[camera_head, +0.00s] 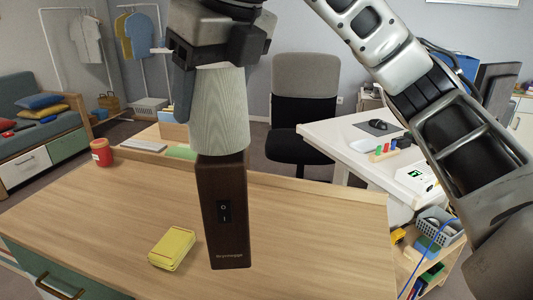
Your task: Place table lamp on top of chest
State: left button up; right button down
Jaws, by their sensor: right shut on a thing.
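The table lamp has a pale, ribbed shade (221,120) and a tall dark brown base (225,225) with a black switch on its front. My right gripper (208,70) is shut on the lamp at its shade, from above. One dark finger shows along the shade's left side; the other is hidden. The lamp is upright, in front of the light wooden top of the chest (110,215), which has a green drawer front at the lower left. I cannot tell whether the base touches the top. My left gripper is not in view.
A yellow box (172,249) lies on the chest top just left of the lamp base. A red jar (101,152) stands at the back left edge. The chest top is clear right of the lamp. A black chair (303,105) and white desk (350,150) stand behind.

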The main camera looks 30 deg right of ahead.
pick_arm(q)
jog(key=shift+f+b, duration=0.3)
jog(key=shift+b, duration=0.55)
pick_arm(e)
jog(key=d+f, duration=0.9)
jog(key=f, duration=0.2)
jog(key=shift+w+d, duration=0.35)
jog(key=shift+w, duration=0.1)
jog(key=shift+f, duration=0.1)
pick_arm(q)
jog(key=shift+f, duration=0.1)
pick_arm(e)
jog(key=shift+c, duration=1.3)
grip_release()
